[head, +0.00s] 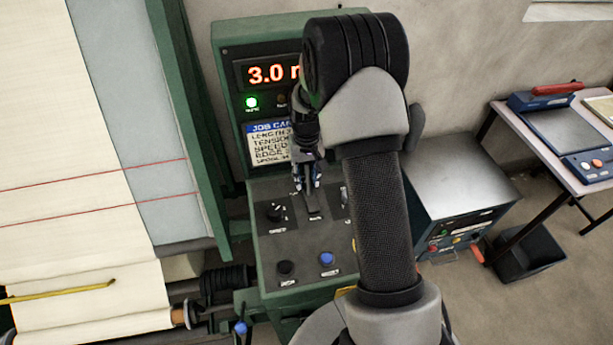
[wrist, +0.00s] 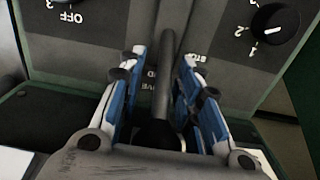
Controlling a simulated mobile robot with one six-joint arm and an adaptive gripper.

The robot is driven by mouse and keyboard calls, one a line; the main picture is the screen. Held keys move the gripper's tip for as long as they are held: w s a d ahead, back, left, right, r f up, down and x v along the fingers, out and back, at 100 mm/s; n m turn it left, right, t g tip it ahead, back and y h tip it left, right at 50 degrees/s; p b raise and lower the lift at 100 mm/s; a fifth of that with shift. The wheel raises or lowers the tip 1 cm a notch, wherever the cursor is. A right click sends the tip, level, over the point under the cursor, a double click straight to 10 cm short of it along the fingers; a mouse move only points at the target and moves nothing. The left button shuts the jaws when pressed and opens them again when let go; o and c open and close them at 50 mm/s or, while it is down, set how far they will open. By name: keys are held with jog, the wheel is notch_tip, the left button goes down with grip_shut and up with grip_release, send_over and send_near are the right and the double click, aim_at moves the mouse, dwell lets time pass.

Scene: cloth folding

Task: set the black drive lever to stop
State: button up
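The black drive lever (wrist: 164,85) shows in the wrist view as a dark rod running between my two blue-and-white fingers. My gripper (wrist: 165,56) is open around it, with a gap visible on each side. Upside-down lettering beside the lever is partly hidden by the fingers; a piece at the right looks like the start of "STOP". In the head view my gripper (head: 308,186) is low over the middle of the control panel (head: 300,245). It hides most of the lever there, so I cannot tell which setting the lever is at.
A black knob (head: 275,212) is left of the lever. A black button (head: 285,268) and a blue button (head: 326,259) are nearer the front. The lit display (head: 268,73) and job card (head: 262,146) stand behind. A cloth roll is left; a grey box (head: 455,180) is right.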

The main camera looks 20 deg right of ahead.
grip_shut()
dwell(0.4)
dwell(0.4)
